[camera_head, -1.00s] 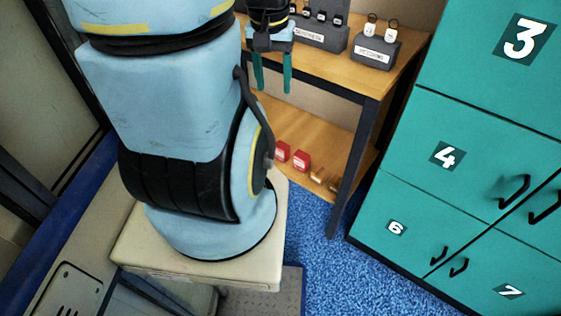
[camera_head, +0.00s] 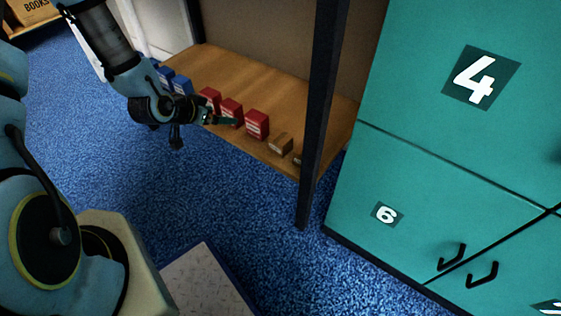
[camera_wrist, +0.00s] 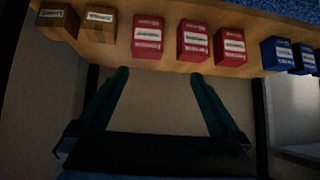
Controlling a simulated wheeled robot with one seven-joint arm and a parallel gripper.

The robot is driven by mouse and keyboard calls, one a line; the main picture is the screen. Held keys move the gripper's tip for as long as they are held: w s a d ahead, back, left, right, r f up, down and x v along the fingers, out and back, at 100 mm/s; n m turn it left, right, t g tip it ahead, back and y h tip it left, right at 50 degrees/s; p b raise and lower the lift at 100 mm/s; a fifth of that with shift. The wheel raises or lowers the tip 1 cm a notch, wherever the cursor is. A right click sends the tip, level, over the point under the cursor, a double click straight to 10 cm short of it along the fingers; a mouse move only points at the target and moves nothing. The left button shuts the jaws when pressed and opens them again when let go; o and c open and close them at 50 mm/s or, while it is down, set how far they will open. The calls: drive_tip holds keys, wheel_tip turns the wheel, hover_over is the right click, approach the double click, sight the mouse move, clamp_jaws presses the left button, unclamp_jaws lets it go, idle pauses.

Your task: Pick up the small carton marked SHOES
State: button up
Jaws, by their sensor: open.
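Several small labelled cartons stand in a row on a low wooden shelf (camera_head: 245,87). There are three red cartons, the near one (camera_head: 257,124) clearest; in the wrist view they are a left (camera_wrist: 148,24), a middle (camera_wrist: 193,34) and a right one (camera_wrist: 229,38). The labels are too small and blurred to read, so I cannot tell which says SHOES. My gripper (camera_head: 224,121) is open and empty at the red cartons' front. In the wrist view its fingertips (camera_wrist: 160,73) point toward the red cartons.
A dark table leg (camera_head: 318,120) rises at the shelf's right front corner, close to the brown cartons. Green lockers (camera_head: 400,160) stand to the right. A carton marked BOOKS (camera_head: 35,10) is at far upper left.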

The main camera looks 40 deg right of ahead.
sight(275, 145)
drive_tip(key=s+d+f+h+b, duration=0.1)
drive_tip(key=s+d+f+b, duration=0.1)
drive_tip(key=s+f, duration=0.1)
drive_tip(key=s+d+f+m+g+h+b, duration=0.1)
drive_tip(key=s+d+f+b, duration=0.1)
drive_tip(key=f, duration=0.3)
drive_tip(key=s+d+f+h+b, duration=0.2)
drive_tip(key=s+d+f+b, duration=0.1)
drive_tip(key=d+f, duration=0.1)
drive_tip(key=shift+s+d+f+m, duration=0.15)
drive_tip(key=shift+s+f+m, duration=0.2)
drive_tip(key=shift+f+m, duration=0.05)
drive_tip(key=shift+h, duration=0.3)
drive_tip(key=x, duration=0.1)
drive_tip(key=b+x, duration=0.1)
drive_tip(key=x, duration=0.3)
drive_tip(key=shift+s+d+b, duration=0.2)
drive_tip(key=shift+s+b, duration=0.1)
drive_tip(key=shift+b, duration=0.05)
drive_tip(key=shift+b+x, duration=1)
drive_tip(key=shift+x, duration=1.9)
drive_tip(key=shift+s+d+r, duration=0.1)
drive_tip(key=shift+s+r, duration=0.05)
drive_tip(key=shift+c, duration=0.4)
drive_tip(key=c, duration=1.2)
